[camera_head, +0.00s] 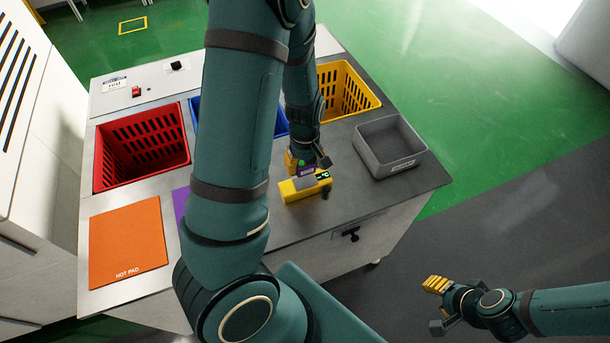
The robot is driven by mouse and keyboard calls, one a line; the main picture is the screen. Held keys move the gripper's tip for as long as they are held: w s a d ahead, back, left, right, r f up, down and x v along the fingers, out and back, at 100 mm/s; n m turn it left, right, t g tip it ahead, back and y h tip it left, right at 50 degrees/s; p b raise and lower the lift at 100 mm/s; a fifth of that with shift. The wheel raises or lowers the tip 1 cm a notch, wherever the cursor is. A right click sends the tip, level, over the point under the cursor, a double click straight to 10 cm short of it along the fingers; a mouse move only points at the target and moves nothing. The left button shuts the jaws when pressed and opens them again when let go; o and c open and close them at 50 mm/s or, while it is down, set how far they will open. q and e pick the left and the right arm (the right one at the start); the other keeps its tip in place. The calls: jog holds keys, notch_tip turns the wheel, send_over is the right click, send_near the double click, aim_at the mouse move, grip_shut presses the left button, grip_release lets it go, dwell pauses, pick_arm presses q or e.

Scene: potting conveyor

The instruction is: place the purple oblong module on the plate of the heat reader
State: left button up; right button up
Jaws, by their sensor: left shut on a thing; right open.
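The yellow heat reader (297,192) sits on the grey worktop, with a grey plate on top and a small dark display with green marks (323,176). My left gripper (306,165) points down at the back edge of the reader and is shut on the purple module (307,171), of which only a small part shows. The module is right at the plate; I cannot tell whether it touches it. My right gripper (438,305) is open and empty, off to the lower right, away from the table.
A red basket (142,148), a blue basket (197,118) partly behind my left arm, and a yellow basket (347,88) are set in the table. A grey bin (390,147) stands right of the reader. An orange hot pad (128,243) and a mostly hidden purple pad (180,205) lie left.

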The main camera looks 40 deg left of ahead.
aim_at(305, 182)
pick_arm(q)
notch_tip(305, 182, down, 4)
jog(key=shift+f+b, duration=0.2)
jog(key=shift+b, duration=0.15)
jog(key=shift+f, duration=0.35)
jog(key=shift+f, duration=0.1)
jog(key=o, duration=1.2)
